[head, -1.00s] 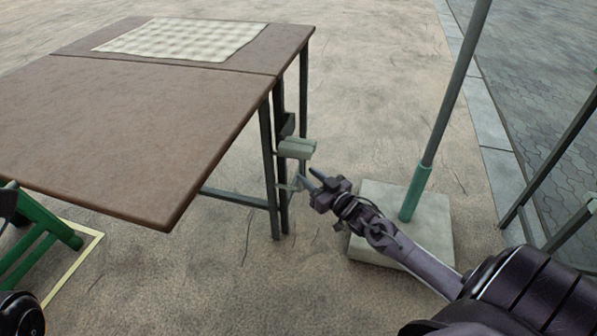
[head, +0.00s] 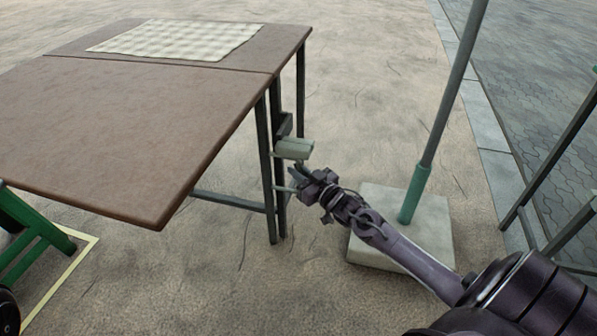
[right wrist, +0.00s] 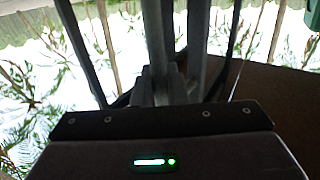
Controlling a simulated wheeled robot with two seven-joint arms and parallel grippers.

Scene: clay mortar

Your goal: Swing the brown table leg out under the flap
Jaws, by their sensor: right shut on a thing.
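The brown table's flap (head: 130,120) is the large near panel, raised about level with the fixed top (head: 230,57). The dark grey leg (head: 264,165) stands upright near the hinge seam, close beside another upright. A low bar runs left from it beneath the flap. A short pale handle (head: 283,188) sticks out at the leg, below a pale grey block. My right gripper (head: 296,177) is shut on the handle, right of the leg. In the right wrist view, grey bars (right wrist: 160,45) rise between the fingers; the exact contact is unclear. My left gripper is out of view.
The pale grey block (head: 294,149) is just above my right gripper. A grey pole with a green sleeve (head: 415,190) stands on a square base (head: 440,235) close to my right forearm. Green furniture (head: 35,235) is at lower left. A checked cloth (head: 170,38) lies on the fixed top.

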